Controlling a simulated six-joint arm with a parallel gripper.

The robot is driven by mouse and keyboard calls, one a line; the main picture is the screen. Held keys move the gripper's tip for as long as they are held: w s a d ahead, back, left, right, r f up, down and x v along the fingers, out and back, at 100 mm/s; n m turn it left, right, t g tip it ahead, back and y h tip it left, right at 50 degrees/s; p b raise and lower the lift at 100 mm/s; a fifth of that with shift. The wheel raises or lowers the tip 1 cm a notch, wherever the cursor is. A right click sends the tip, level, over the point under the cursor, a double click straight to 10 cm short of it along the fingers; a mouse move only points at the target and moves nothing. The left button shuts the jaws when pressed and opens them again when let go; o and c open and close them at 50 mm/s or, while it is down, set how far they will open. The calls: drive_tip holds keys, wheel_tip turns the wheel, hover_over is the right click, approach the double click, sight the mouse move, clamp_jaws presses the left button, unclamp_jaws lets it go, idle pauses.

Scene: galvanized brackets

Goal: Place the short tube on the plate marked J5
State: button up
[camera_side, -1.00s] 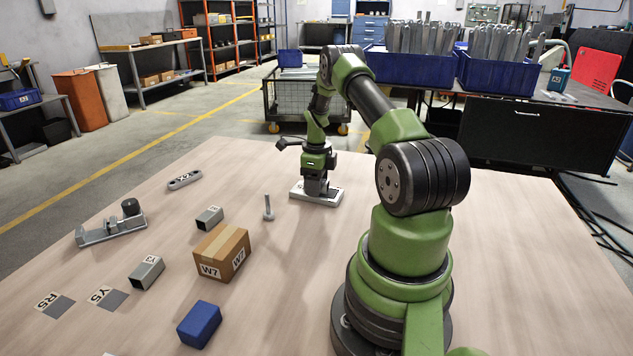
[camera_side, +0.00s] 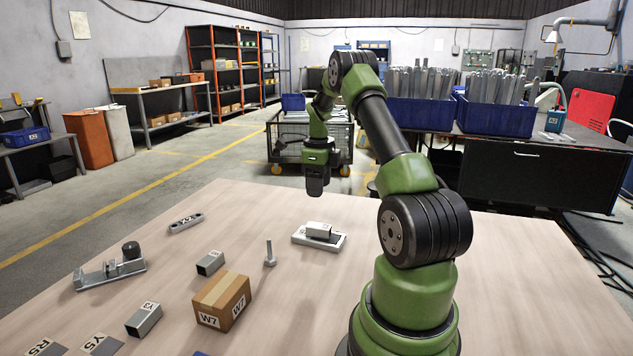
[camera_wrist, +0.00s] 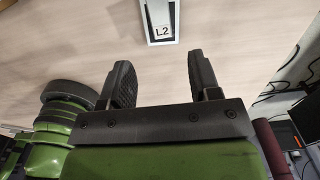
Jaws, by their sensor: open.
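No J5 mark is readable on this plate. My gripper (camera_side: 315,194) is open and empty, pointing down above the tube and plate with a clear gap. In the wrist view the two fingers (camera_wrist: 164,82) stand wide apart with nothing between them. A label reading L2 (camera_wrist: 162,31) shows beyond them at the top edge, on a grey-white piece that is cut off; I cannot tell if it is on the tube or plate.
A bolt-like post (camera_side: 270,255) stands left of the plate. A cardboard box W7 (camera_side: 222,300), two square tubes (camera_side: 210,263) (camera_side: 144,319), a metal fixture (camera_side: 110,272) and a flat link (camera_side: 186,222) lie further left. The table right of the plate is clear.

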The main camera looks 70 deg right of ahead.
drive_tip(key=w+a+r+n+t, duration=0.2)
drive_tip(key=a+r+n, duration=0.6)
drive_tip(key=a, duration=0.2)
drive_tip(key=w+a+r+n+t, duration=0.2)
drive_tip(key=w+a+r+n, duration=0.1)
drive_tip(key=a+r+n, duration=0.6)
drive_tip(key=s+a+n+t+y, duration=0.1)
drive_tip(key=s+a+n, duration=0.5)
drive_tip(key=a+n, duration=0.1)
drive_tip(key=s+a+n+t+y, duration=0.1)
drive_tip(key=s+a+n+t, duration=0.1)
drive_tip(key=s+a+n, duration=0.4)
drive_tip(key=a+n, duration=0.2)
drive_tip(key=a, duration=0.2)
drive_tip(key=shift+s+a, duration=0.15)
